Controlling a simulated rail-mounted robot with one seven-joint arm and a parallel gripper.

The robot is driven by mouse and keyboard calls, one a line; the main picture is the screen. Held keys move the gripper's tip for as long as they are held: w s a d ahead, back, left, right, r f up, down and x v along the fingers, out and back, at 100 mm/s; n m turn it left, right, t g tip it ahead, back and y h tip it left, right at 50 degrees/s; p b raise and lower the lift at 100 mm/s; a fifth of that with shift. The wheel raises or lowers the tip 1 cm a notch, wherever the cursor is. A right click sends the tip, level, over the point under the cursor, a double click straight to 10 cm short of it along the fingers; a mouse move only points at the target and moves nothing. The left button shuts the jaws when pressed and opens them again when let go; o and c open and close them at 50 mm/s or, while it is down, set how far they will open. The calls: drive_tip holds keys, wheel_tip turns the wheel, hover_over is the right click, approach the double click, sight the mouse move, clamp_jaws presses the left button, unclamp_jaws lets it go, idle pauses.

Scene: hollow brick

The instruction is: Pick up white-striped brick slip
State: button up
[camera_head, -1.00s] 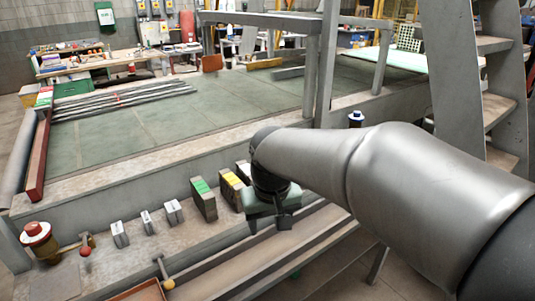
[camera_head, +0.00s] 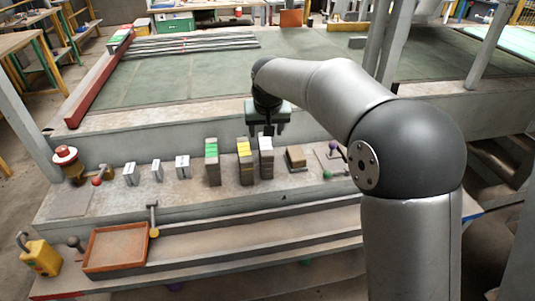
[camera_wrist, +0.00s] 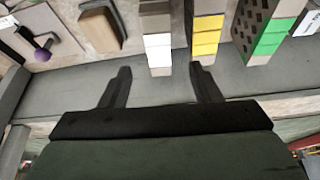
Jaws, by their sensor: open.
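The white-striped brick slip (camera_head: 265,160) stands upright on the ledge, at the right end of a row of striped slips. In the wrist view its white end (camera_wrist: 158,54) lies just beyond the fingertips, roughly centred between them. My gripper (camera_head: 267,131) is open and empty, pointing down above and behind the white-striped slip. In the wrist view the two fingers of my gripper (camera_wrist: 162,78) are spread apart, and neither is seen touching the slip.
The yellow-striped slip (camera_head: 245,162) stands close at the left, with the green-striped slip (camera_head: 212,161) farther left. A flat brown block (camera_head: 295,158) lies to the right. Small white-faced pieces (camera_head: 182,166) stand farther left. An orange tray (camera_head: 118,247) sits below.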

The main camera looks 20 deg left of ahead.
sight(266, 144)
drive_tip(key=p+x, duration=0.1)
drive_tip(key=x, duration=0.9)
drive_tip(key=shift+w+f, duration=0.1)
drive_tip(key=shift+w, duration=0.05)
drive_tip(key=shift+f, duration=0.25)
idle(0.4)
drive_tip(key=c, duration=1.2)
